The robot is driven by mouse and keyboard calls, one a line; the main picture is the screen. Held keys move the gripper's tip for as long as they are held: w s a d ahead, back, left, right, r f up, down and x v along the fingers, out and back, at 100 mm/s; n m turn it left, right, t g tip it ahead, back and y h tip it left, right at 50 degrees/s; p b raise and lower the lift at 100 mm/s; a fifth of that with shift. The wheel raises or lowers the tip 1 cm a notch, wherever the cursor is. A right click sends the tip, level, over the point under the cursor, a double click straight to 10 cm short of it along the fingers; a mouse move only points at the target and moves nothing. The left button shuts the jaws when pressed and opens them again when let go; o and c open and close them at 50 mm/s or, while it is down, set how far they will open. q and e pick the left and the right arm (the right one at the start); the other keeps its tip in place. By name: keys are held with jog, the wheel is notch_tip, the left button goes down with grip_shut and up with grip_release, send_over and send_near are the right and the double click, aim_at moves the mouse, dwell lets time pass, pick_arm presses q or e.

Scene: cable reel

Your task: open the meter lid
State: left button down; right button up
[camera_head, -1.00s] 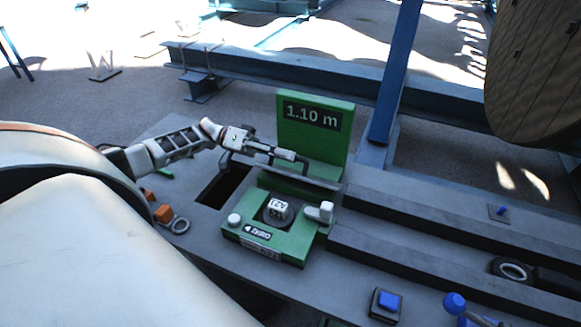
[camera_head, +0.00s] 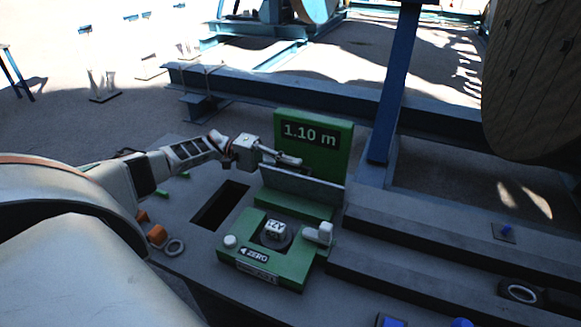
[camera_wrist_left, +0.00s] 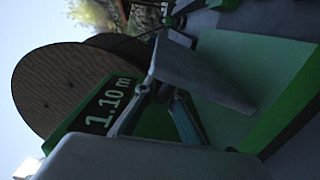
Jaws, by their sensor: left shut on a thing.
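The green meter (camera_head: 262,270) has an upright display panel (camera_head: 335,152) reading 1.10 m. Its grey lid (camera_head: 303,187) stands raised and steeply tilted in front of the panel, its flat face toward me. My left gripper (camera_head: 290,161) is shut at the lid's upper edge. In the left wrist view the fingers (camera_wrist_left: 150,108) meet the grey lid (camera_wrist_left: 205,78), with the display (camera_wrist_left: 100,105) behind. The round dial (camera_head: 276,232) on the meter is uncovered. My right gripper is not in view.
A white knob (camera_head: 319,234) and a white button (camera_head: 231,241) sit on the meter. A dark slot (camera_head: 219,205) lies left of it. A blue post (camera_head: 396,90) and a large reel (camera_head: 533,80) stand behind right.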

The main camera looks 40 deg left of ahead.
pick_arm(q)
jog(key=shift+w, duration=0.1)
dwell(0.3)
jog(key=c, duration=2.1)
grip_release()
jog(key=shift+c, duration=0.2)
